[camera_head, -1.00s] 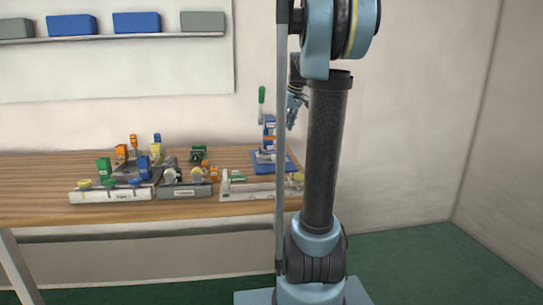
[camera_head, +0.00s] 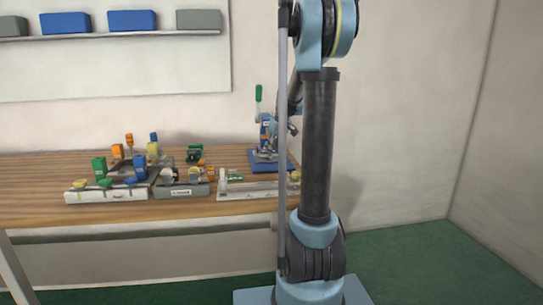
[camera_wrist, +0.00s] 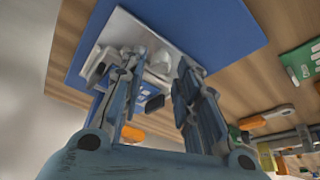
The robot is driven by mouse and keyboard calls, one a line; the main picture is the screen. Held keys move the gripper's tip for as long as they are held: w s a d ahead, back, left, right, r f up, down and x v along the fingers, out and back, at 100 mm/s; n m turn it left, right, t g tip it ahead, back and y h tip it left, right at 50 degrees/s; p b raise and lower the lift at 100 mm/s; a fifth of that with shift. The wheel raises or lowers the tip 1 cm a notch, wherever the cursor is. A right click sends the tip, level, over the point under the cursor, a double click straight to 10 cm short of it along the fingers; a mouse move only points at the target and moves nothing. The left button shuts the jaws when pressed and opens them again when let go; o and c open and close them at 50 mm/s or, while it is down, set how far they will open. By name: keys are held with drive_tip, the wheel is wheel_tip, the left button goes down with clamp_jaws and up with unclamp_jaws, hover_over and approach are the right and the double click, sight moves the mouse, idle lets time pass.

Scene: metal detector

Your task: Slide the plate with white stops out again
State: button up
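A pale plate (camera_wrist: 122,28) with whitish-grey blocks (camera_wrist: 160,66) on it, which look like the white stops, lies on the blue base (camera_wrist: 215,28) of a press-like fixture. In the head view the blue base (camera_head: 270,167) stands at the right end of the table; the plate is too small there to make out clearly. My gripper (camera_wrist: 160,70) points at the plate with its two fingers apart. The whitish blocks show between and just beyond the fingertips; I cannot tell whether they touch. In the head view my gripper (camera_head: 285,127) is beside the fixture, partly behind my arm.
The fixture's green-handled lever (camera_head: 259,93) stands upright. Left of it are a long pale fixture (camera_head: 248,191), a grey fixture (camera_head: 182,190) and a white fixture (camera_head: 105,195) with coloured clamps. A green board (camera_wrist: 300,62) lies right of the blue base. The table's left part (camera_head: 35,175) is clear.

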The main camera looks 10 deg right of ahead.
drive_tip(key=shift+x, duration=1.55)
clamp_jaws()
drive_tip(key=s, duration=1.4)
drive_tip(key=shift+s, duration=0.25)
unclamp_jaws()
drive_tip(key=v, duration=1.2)
